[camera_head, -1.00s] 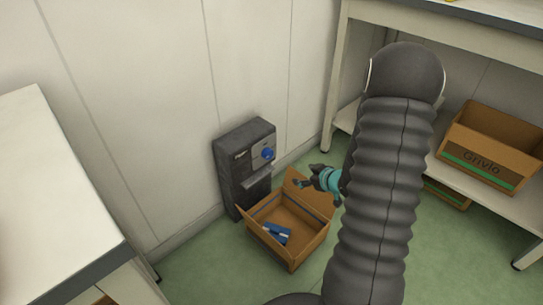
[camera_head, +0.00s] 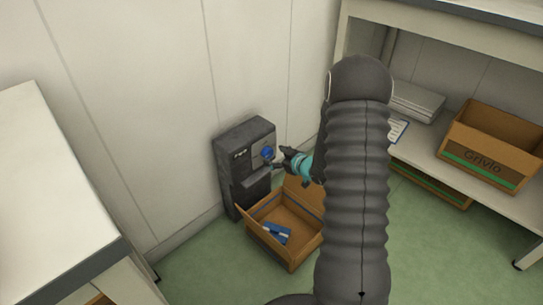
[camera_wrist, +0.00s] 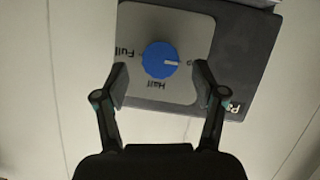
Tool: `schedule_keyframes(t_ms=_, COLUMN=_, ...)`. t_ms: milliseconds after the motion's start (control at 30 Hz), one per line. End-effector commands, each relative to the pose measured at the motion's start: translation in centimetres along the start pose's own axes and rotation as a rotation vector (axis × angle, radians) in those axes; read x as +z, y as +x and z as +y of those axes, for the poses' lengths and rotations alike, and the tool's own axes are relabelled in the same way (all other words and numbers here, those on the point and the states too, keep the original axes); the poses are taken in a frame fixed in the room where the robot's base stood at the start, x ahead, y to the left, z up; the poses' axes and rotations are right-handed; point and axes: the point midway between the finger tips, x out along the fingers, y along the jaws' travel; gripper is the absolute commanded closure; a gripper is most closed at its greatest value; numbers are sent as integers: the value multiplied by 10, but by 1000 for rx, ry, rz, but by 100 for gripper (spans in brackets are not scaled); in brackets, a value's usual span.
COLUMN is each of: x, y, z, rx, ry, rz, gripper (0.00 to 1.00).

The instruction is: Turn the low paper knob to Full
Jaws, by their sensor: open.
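The blue knob (camera_head: 267,153) is on a light plate on the front of a dark grey wall box (camera_head: 234,150). In the wrist view the knob (camera_wrist: 160,60) shows upside-down labels around it: Full at left, Half below, 0 at right. Its white mark points right, to the 0. My gripper (camera_wrist: 160,76) is open, with one finger on each side of the knob in that view and a gap on both sides. In the head view my gripper (camera_head: 282,160) is just right of the knob; contact cannot be seen.
An open cardboard box (camera_head: 268,246) with blue-and-white items stands on the green floor below the wall box. A shelf unit at right holds a Grivlo carton (camera_head: 487,150), papers and a clipboard. A white table (camera_head: 60,200) stands at left.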

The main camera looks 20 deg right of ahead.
Motion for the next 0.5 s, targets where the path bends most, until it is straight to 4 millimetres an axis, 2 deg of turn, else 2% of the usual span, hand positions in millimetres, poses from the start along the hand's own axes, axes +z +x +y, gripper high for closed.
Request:
schedule_keyframes(t_ms=33, x=1, y=9, z=-1, rx=-2, ry=-1, rz=0, gripper=30)
schedule_keyframes(t_ms=200, x=0, y=26, z=0, rx=-1, ry=0, rz=-1, gripper=30)
schedule_keyframes(t_ms=500, x=0, y=32, z=0, rx=1, ry=1, rz=-1, gripper=30)
